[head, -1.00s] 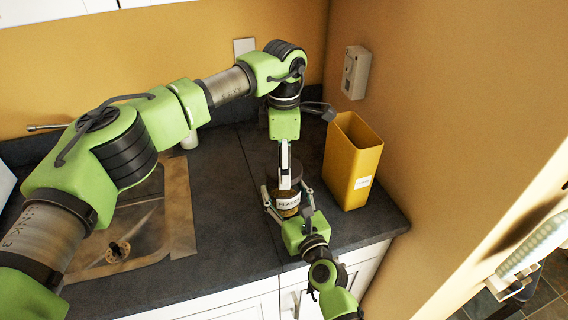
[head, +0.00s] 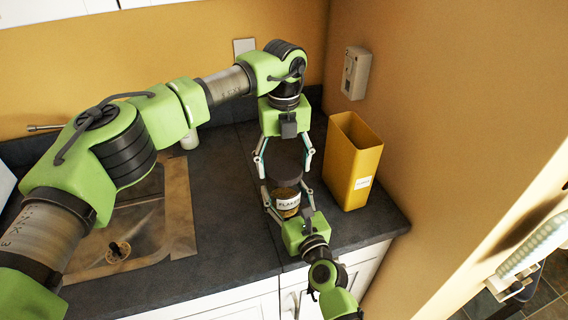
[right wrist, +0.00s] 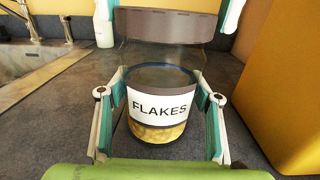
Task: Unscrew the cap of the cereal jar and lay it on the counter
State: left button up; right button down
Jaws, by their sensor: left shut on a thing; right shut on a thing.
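The cereal jar (head: 288,202) stands upright on the dark counter (head: 226,220). It is clear, with a white FLAKES label and yellow flakes low inside; it also shows in the right wrist view (right wrist: 161,108). Its dark brown cap (head: 286,175) is above the label, at the top of the clear wall in the right wrist view (right wrist: 166,25). My left gripper (head: 284,168) points down from above, shut on the cap with a finger on each side. My right gripper (head: 287,196) is shut around the jar body from the front. I cannot tell whether the cap still touches the rim.
A tall yellow bin (head: 352,165) stands close to the right of the jar by the wall. A sink (head: 135,235) is to the left, with a white bottle (head: 190,139) behind it. The counter between sink and jar is clear.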

aim_at(284, 167)
pick_arm(q)
jog(key=n, duration=0.3)
jog(key=shift+n, duration=0.4)
pick_arm(e)
jog(key=shift+f, duration=0.1)
pick_arm(q)
jog(key=shift+s+f, duration=0.1)
jog(key=shift+r, duration=0.25)
jog(key=shift+r, duration=0.9)
jog(key=shift+r, duration=2)
pick_arm(e)
jog(key=c, duration=0.6)
grip_release()
jog(key=shift+c, duration=0.2)
